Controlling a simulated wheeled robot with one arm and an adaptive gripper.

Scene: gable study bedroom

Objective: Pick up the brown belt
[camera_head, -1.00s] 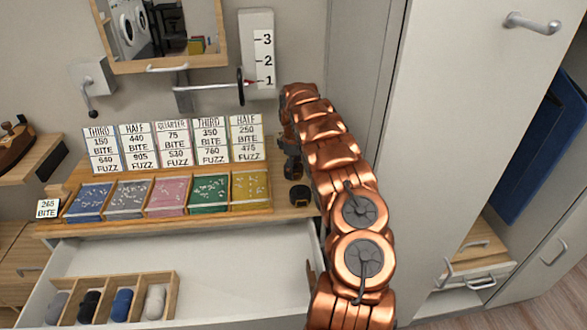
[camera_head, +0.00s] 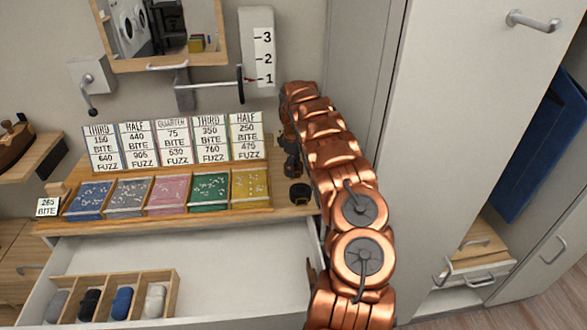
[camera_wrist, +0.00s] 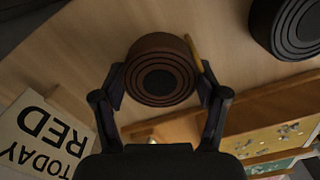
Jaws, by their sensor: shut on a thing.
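The brown belt (camera_wrist: 160,70) is a tight round coil in the upper middle of the wrist view, over the pale wooden top. My gripper (camera_wrist: 160,80) is shut on it, with one dark finger at each side of the coil. The wrist view does not show clearly whether the coil touches the wood. In the head view my gripper (camera_head: 291,165) is at the right end of the desk, and my arm hides the brown belt there.
A black coiled belt (camera_wrist: 290,25) lies close by, also in the head view (camera_head: 300,194). A thin yellow stick (camera_wrist: 194,52) is beside the right finger. A "TODAY RED" card (camera_wrist: 42,138) is at lower left. Compartments of coloured pieces (camera_head: 170,193) stand left, above an open drawer (camera_head: 220,265).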

